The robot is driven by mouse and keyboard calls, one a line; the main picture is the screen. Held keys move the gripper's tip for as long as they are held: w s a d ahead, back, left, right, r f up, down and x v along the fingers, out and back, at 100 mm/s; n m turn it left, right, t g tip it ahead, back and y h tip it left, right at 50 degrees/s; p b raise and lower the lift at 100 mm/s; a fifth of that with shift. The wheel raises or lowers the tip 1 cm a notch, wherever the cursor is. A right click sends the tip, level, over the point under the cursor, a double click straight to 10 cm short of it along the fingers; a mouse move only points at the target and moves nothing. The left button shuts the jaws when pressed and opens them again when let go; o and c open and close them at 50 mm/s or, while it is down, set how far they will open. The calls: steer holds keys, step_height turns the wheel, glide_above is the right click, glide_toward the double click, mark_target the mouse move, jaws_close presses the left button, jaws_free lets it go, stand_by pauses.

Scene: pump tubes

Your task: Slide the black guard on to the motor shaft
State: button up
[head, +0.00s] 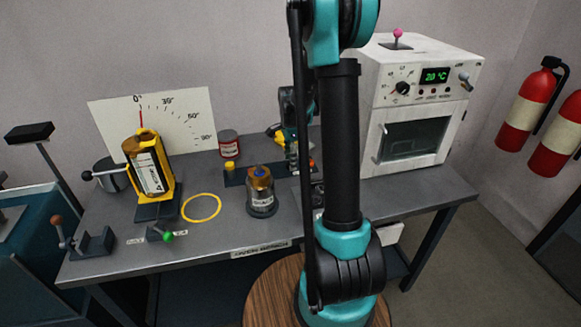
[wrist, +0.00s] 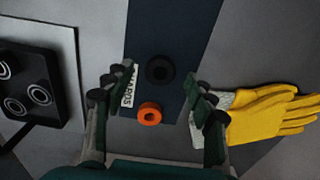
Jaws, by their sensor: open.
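A black ring-shaped guard (wrist: 160,70) lies on a dark blue strip (wrist: 172,25) in the wrist view. An orange ring (wrist: 150,113) lies near it, beside a white label reading like "GUARDS". My gripper (wrist: 163,84) is open and empty, its fingers on either side of the black guard in the picture; height above it is unclear. In the head view my gripper (head: 291,130) is over the bench, partly hidden behind my arm. No motor shaft is clearly identifiable; a tilted cylinder in a yellow holder (head: 166,172) stands at the left.
A yellow glove (wrist: 268,112) lies right of the strip in the wrist view; a black block with round fittings (wrist: 30,85) is left. On the bench (head: 205,236) are a glass jar (head: 262,200), a red tin (head: 229,145), a yellow ring (head: 201,219) and a white oven (head: 385,150).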

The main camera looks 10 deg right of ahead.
steer(key=shift+f, duration=0.6)
steer(key=c, duration=0.9)
steer(key=shift+r, duration=0.1)
